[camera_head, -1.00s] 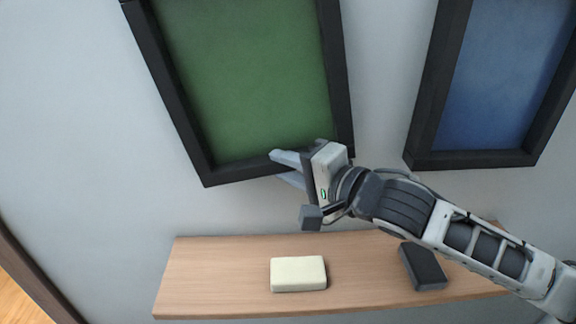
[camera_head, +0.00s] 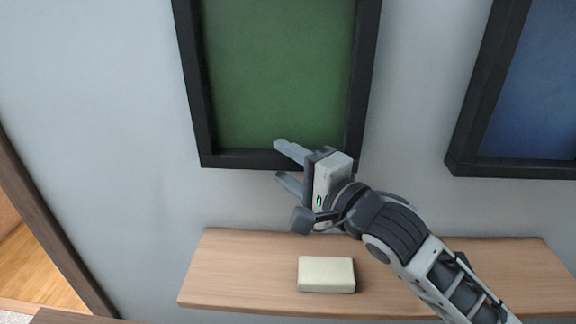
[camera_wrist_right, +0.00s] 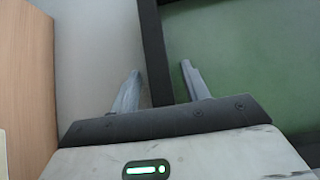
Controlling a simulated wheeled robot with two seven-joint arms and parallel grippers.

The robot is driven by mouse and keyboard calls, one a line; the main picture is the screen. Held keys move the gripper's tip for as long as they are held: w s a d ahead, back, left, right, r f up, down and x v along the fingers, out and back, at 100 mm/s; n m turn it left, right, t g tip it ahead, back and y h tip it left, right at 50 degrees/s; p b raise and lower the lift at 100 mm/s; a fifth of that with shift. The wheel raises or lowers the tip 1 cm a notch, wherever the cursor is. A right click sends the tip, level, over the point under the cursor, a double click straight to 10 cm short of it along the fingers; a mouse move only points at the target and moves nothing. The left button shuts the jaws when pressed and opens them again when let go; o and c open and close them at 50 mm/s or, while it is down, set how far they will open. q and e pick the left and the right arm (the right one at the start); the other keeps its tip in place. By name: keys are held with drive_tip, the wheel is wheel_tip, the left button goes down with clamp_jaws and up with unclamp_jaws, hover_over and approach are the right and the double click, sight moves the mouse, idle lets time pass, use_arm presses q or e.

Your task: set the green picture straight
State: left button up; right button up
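The green picture (camera_head: 285,75) hangs on the wall in a dark frame, its top cut off in the head view. Its lower bar (camera_head: 235,159) looks about parallel to the shelf and to the blue picture's lower bar. My right gripper (camera_head: 279,161) is at this bar, right of its middle, fingers pointing left. In the right wrist view the gripper (camera_wrist_right: 161,67) is open, with the dark bar (camera_wrist_right: 155,50) between its fingers, one over the wall and one over the green panel (camera_wrist_right: 240,70). Contact cannot be told. My left gripper is out of view.
A blue picture (camera_head: 535,95) in a dark frame hangs to the right. Below is a wooden shelf (camera_head: 240,275) with a cream block (camera_head: 326,274) on it. The wall left of the green picture is bare.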

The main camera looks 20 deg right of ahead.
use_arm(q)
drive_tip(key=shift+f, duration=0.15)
use_arm(e)
drive_tip(key=shift+s+f, duration=0.1)
drive_tip(key=shift+s, duration=0.1)
use_arm(q)
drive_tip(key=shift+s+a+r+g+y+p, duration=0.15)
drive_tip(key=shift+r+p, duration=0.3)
drive_tip(key=shift+p, duration=0.65)
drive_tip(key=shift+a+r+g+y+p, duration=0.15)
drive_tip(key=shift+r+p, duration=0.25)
drive_tip(key=shift+p, duration=0.7)
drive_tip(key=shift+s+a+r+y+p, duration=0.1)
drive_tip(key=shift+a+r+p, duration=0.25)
drive_tip(key=shift+p, duration=0.75)
use_arm(e)
drive_tip(key=v, duration=1.5)
drive_tip(key=shift+s+d, duration=0.15)
drive_tip(key=shift+s, duration=0.05)
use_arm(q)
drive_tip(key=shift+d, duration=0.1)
